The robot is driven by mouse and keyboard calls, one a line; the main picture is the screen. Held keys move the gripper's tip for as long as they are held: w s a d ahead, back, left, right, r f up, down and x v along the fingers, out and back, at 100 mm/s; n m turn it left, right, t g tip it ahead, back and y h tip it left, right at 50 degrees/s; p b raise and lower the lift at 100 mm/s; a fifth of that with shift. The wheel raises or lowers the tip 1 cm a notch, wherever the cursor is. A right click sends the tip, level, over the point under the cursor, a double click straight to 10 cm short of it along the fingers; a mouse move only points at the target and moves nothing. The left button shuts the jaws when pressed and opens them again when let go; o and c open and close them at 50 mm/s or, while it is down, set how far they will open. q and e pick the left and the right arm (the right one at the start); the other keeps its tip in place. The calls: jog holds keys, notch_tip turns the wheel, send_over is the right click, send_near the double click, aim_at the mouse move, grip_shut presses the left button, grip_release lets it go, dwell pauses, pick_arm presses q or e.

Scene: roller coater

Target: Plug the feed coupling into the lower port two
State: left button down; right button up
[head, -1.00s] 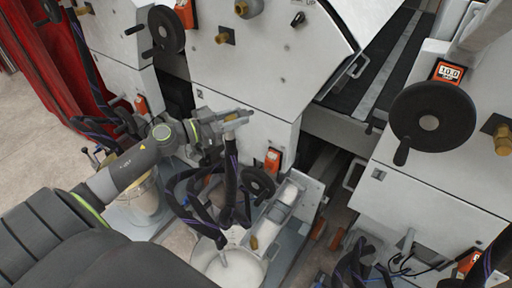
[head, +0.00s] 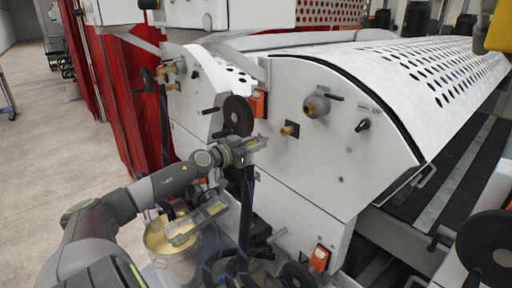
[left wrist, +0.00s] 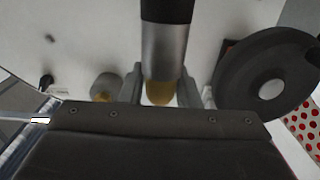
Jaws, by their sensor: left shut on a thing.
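My left gripper (head: 256,144) is shut on the feed coupling, whose black hose (head: 246,205) hangs down below it in the head view. In the left wrist view the coupling (left wrist: 164,52) is a silver cylinder with black hose above it, between the two fingers (left wrist: 160,88). A brass end (left wrist: 160,93) shows at its lower tip. A brass port (head: 289,130) on a dark square plate sits on the white machine panel, right of the gripper. Another brass fitting (head: 172,87) is on the panel farther left. I cannot tell which is lower port two. My right gripper is not in view.
A black handwheel (head: 238,115) stands close behind the gripper; a handwheel also shows in the left wrist view (left wrist: 268,88). A silver valve (head: 316,106) protrudes from the panel. A bucket (head: 176,266) and dark hoses are below. Free floor (head: 60,150) lies left.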

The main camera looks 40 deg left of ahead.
aim_at(263, 139)
pick_arm(q)
jog(key=shift+r+p, duration=0.2)
jog(key=shift+p, duration=0.35)
jog(key=w+p, duration=0.4)
jog(key=shift+w+d, duration=0.2)
jog(key=shift+d, duration=0.05)
jog(key=shift+w+f+p, duration=0.15)
jog(key=shift+w+p, duration=0.3)
jog(key=shift+w, duration=0.45)
jog(key=shift+p, duration=0.6)
jog(key=shift+d, duration=0.1)
jog(key=shift+p, duration=0.3)
dwell(0.3)
